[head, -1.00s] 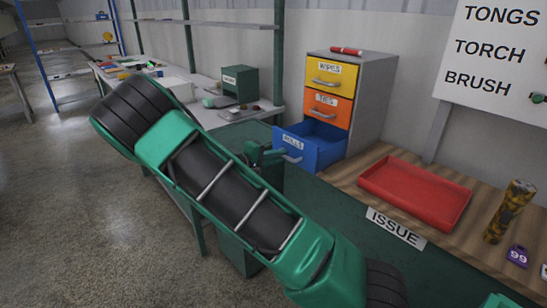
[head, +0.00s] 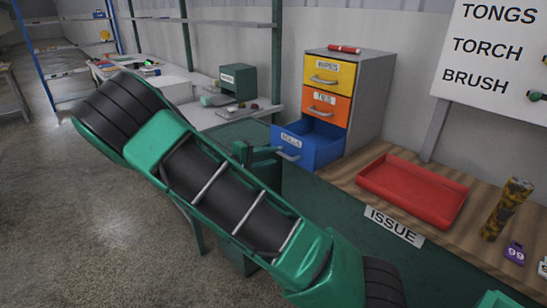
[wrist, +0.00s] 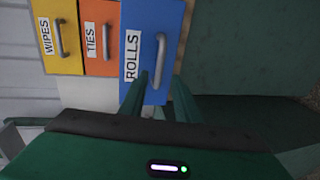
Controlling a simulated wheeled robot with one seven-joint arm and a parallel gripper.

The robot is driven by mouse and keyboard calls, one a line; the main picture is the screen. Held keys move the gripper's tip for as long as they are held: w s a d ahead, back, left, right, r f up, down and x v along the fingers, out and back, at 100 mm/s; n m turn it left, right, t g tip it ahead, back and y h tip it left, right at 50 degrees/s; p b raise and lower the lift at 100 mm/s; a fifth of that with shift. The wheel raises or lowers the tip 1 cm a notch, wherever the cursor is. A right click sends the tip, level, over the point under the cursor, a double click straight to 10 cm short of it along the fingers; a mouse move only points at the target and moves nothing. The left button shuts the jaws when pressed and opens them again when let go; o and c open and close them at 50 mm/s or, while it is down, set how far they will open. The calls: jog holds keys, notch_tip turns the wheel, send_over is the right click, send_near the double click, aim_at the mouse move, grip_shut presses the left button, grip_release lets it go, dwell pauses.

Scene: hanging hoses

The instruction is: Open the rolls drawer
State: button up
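The blue rolls drawer (head: 322,151) is the lowest in the cabinet at the back. It stands pulled well out, with its empty-looking inside showing from above. Its grey handle (head: 290,155) is on the front, below the ROLLS label. My gripper (head: 266,153) is just in front of the drawer front, to the left of the handle. In the wrist view the two green fingers (wrist: 160,88) are spread, with the lower end of the handle (wrist: 160,58) showing between their tips. The fingers do not appear closed on it. Whether they touch the drawer I cannot tell.
The yellow wipes drawer (head: 329,75) and orange ties drawer (head: 326,106) above are shut. A red tray (head: 412,192) and a patterned cylinder (head: 508,208) are on the wooden counter to the right. A bench with a green box (head: 238,82) stands left of the cabinet.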

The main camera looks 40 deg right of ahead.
jog(key=v, duration=0.7)
dwell(0.4)
jog(key=s+d+f+m+g+y, duration=0.1)
jog(key=s+d+m+g+y, duration=0.2)
jog(key=s, duration=0.5)
jog(key=s+d+m+g+y, duration=0.1)
jog(key=s+d+m+y, duration=0.1)
jog(key=s+d+y, duration=0.5)
jog(key=s+a+r+m+y, duration=0.1)
jog(key=s+a+y, duration=0.1)
jog(key=s, duration=0.5)
jog(key=s+a+r+t+y, duration=0.1)
jog(key=s+a+r+y, duration=0.1)
jog(key=s+a, duration=0.2)
jog(key=s+a+r+m+t+y, duration=0.1)
jog(key=s+a+r, duration=0.1)
jog(key=s, duration=0.8)
jog(key=shift+a+m+y, duration=0.3)
jog(key=shift+a+y, duration=0.1)
jog(key=shift+a, duration=0.5)
jog(key=shift+r, duration=0.1)
